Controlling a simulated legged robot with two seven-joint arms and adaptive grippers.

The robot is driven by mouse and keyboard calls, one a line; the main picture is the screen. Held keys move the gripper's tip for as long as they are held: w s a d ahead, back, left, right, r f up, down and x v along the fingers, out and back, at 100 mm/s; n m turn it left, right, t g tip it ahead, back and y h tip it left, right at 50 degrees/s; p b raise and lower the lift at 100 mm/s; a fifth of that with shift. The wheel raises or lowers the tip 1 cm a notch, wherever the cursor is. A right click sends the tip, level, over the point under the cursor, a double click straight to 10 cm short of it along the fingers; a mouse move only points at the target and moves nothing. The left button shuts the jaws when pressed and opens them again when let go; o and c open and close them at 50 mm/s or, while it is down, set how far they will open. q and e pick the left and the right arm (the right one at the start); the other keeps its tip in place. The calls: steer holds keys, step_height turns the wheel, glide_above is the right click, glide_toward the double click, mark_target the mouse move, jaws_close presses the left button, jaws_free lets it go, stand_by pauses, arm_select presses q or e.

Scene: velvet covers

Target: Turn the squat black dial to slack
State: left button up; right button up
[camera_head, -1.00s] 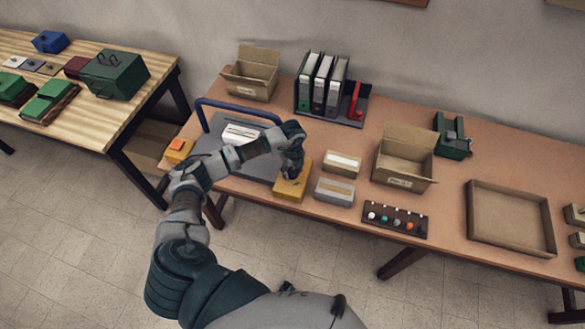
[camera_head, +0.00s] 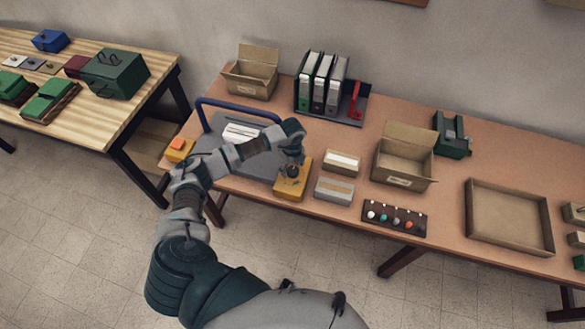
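A yellow box (camera_head: 291,190) sits near the front edge of the brown table, with a dark round shape on top that looks like the squat black dial (camera_head: 291,171). My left gripper (camera_head: 296,159) hangs just over the back of the dial; I cannot tell whether it touches it. Its fingers are small and dark against the dial, so their opening is unclear. The dial's markings and pointer cannot be read. My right gripper is not in view.
A grey cart with a blue handle (camera_head: 240,104) is left of the yellow box. A grey box (camera_head: 334,191) and a cardboard box (camera_head: 342,162) are close on its right. A dark strip with several coloured knobs (camera_head: 394,218) lies further right. An empty tray (camera_head: 510,249) is beyond.

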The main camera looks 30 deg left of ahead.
mark_target(292, 169)
arm_select(q)
steer(key=shift+s+f, duration=0.1)
steer(key=shift+f, duration=0.05)
step_height(292, 169, up, 12)
stand_by(0.5)
steer(key=shift+f, duration=0.1)
stand_by(0.3)
